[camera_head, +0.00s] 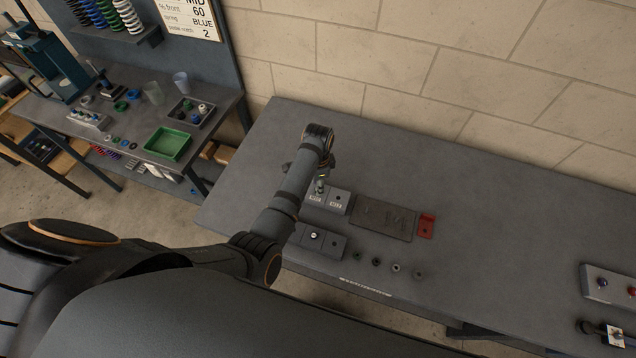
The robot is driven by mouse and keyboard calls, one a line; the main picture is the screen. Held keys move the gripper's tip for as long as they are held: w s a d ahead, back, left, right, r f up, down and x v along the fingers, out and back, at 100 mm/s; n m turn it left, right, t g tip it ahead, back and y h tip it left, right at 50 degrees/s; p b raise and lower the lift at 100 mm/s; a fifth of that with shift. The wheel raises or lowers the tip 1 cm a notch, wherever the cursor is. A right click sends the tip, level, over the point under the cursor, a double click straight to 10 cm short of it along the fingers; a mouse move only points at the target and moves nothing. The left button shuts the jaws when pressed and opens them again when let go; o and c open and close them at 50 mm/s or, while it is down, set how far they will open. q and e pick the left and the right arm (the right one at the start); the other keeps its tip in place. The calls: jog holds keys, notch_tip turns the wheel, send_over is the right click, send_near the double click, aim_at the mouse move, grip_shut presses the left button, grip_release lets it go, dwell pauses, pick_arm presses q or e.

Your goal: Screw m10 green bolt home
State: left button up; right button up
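My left arm comes in from the lower left and reaches over the grey table. Its gripper (321,186) points down at the labelled light-grey block (338,201), partly hidden behind my own forearm. I cannot tell whether its fingers are open or shut, or whether they hold anything. A second grey block (333,245) lies nearer me, with a small bright round part (313,235) on its top. I cannot make out a green M10 bolt; it may be hidden by the arm or gripper. My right gripper is not in view.
A dark plate (383,217) and a red block (426,226) lie right of the labelled block. Several small dark round parts (377,262) line the front. A control box (612,286) stands far right. A bench with a green tray (167,144) is at left. The table's right middle is clear.

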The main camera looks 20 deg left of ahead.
pick_arm(q)
jog(key=n, duration=1.2)
jog(key=shift+n, duration=0.4)
jog(key=n, duration=0.4)
jog(key=shift+f, duration=0.15)
jog(key=shift+f+b, duration=0.45)
jog(key=shift+f, duration=0.4)
jog(key=shift+c, duration=0.2)
